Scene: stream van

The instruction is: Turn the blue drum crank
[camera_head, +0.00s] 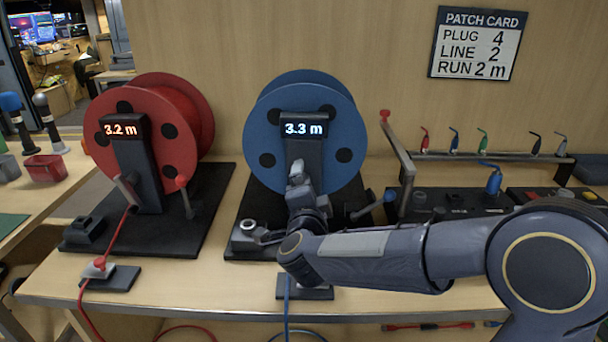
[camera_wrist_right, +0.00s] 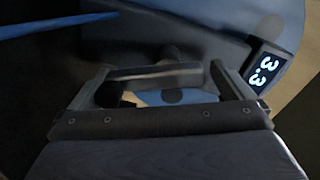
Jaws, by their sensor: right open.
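The blue drum (camera_head: 262,120) stands upright on a black base, with a display (camera_head: 303,128) reading 3.3 m on its post. A crank arm with a blue knob (camera_head: 389,196) sticks out at its lower right, beyond my right arm. My left gripper is out of view.
The red drum (camera_head: 172,115) stands to the left, its display reading 3.2 m. A grey bracket with a red end (camera_head: 397,150) and black panels (camera_head: 450,205) lie right of the blue drum. A blue cable (camera_head: 287,300) hangs over the table's front edge.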

